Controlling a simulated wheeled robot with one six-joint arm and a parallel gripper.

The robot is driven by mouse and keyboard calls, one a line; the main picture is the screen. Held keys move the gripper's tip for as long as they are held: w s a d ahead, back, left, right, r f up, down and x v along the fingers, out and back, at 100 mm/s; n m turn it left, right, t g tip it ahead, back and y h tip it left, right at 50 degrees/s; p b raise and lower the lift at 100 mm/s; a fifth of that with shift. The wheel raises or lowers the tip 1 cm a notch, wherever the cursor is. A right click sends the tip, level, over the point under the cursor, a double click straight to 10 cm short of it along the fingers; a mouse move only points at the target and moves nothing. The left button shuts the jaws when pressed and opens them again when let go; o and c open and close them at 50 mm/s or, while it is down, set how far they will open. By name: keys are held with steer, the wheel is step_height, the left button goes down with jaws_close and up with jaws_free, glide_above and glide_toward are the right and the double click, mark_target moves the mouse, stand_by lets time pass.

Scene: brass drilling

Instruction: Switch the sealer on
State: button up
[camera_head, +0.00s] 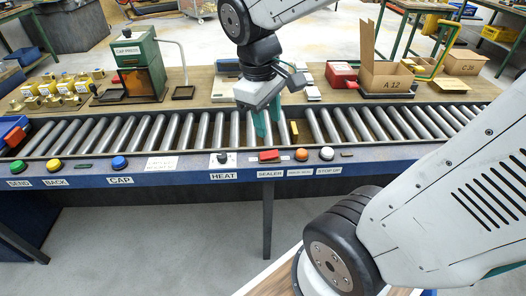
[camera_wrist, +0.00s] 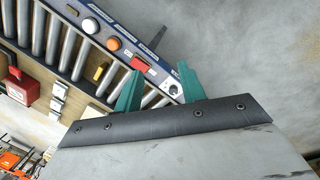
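The red sealer switch (camera_head: 268,156) sits on the blue front rail of the conveyor, above a label reading SEALER (camera_head: 270,174). The switch also shows in the wrist view (camera_wrist: 139,64), between my two teal fingers. Whether it is on or off is too small to tell. My gripper (camera_head: 268,130) hangs over the rollers, just behind the switch in the head view. In the wrist view my gripper (camera_wrist: 160,74) has its fingers apart with nothing held between them.
A black HEAT knob (camera_head: 222,158) is left of the switch; an orange button (camera_head: 301,155) and a white button (camera_head: 326,154) are right. A small yellow block (camera_head: 294,129) is at the rollers. Behind stand a red device (camera_head: 341,75) and an open carton (camera_head: 386,77).

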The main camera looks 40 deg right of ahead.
steer(key=w+d+f+n+g+h, duration=0.1)
steer(key=w+d+f+n, duration=0.3)
steer(key=w+f, duration=0.35)
steer(key=n+g+h, duration=0.1)
steer(key=n, duration=0.3)
glide_toward(270, 153)
steer(key=shift+f, duration=0.5)
steer(key=x, duration=0.6)
steer(key=shift+s, duration=0.1)
steer(key=shift+s+d+f, duration=0.1)
steer(key=shift+d+f, duration=0.15)
steer(key=shift+f, duration=0.25)
